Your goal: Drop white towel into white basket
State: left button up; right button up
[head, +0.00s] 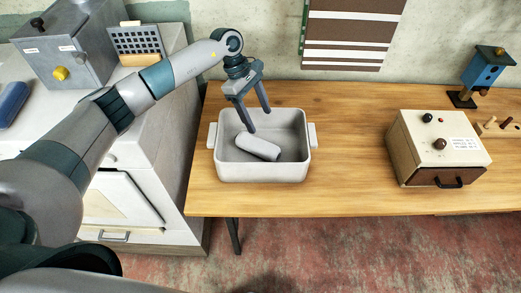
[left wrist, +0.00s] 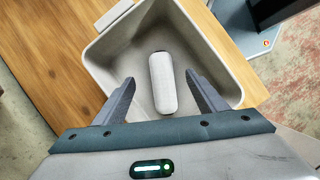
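The white towel (head: 258,146) is a rolled cylinder lying inside the white basket (head: 262,172), on its floor. The basket is a rectangular tub with side handles, standing on the wooden table near its left end. My left gripper (head: 260,121) is above the basket with its fingers spread and nothing between them. In the left wrist view the towel (left wrist: 162,83) lies beyond the open fingertips (left wrist: 163,88), inside the basket (left wrist: 215,42). My right gripper is in neither view.
The wooden table (head: 350,130) has clear room right of the basket. A beige box with a drawer (head: 437,148) and a blue birdhouse-like object (head: 485,70) stand at the right. A white cabinet (head: 130,150) with a grey metal box (head: 65,47) stands at the left.

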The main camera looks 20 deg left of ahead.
pick_arm(q)
jog(key=shift+a+r, duration=0.1)
jog(key=b+v, duration=0.6)
jog(key=v, duration=1.1)
dwell(0.6)
